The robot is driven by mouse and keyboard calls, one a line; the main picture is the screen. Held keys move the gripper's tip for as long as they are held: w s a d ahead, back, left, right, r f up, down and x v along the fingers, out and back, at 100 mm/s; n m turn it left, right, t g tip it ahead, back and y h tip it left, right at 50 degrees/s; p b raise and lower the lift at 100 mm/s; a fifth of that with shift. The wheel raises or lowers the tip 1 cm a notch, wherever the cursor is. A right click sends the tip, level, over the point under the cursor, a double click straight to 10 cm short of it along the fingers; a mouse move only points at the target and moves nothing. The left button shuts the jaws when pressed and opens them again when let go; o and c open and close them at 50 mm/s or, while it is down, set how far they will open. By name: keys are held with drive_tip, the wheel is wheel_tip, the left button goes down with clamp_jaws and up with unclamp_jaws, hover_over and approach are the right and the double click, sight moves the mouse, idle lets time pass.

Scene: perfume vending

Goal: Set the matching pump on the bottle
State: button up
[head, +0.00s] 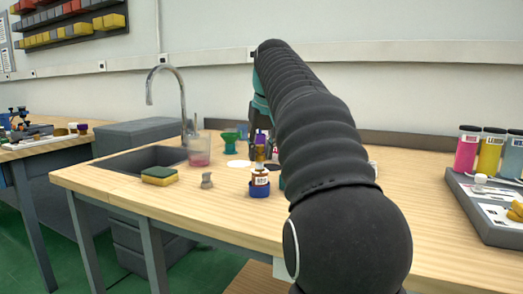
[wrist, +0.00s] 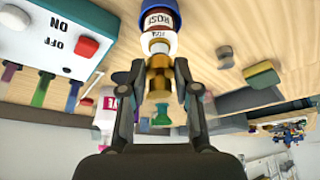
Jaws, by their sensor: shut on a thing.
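The bottle (head: 260,179) is brown with a white and red label and stands upright in a blue round holder (head: 260,190) on the wooden counter. In the wrist view the bottle (wrist: 157,20) hangs in from the top edge, with the blue holder (wrist: 143,75) partly cut off. My gripper (wrist: 158,88) is shut on a gold pump (wrist: 158,72), in line with the bottle's neck. The gold pump also shows directly above the bottle in the head view (head: 260,153). I cannot tell whether it is seated on the neck. My arm hides part of the counter.
A sponge (head: 160,175), a small grey piece (head: 207,180), a beaker with pink liquid (head: 200,152) and a green funnel (head: 230,142) stand left of the bottle. The sink (head: 140,158) lies behind. A box with a red button (wrist: 87,46) is in the wrist view.

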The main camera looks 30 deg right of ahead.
drive_tip(key=shift+f, duration=0.7)
idle(1.6)
drive_tip(key=o, duration=1.4)
drive_tip(key=shift+r+p, duration=1.3)
drive_tip(key=shift+p, duration=0.15)
drive_tip(key=shift+r, duration=2.45)
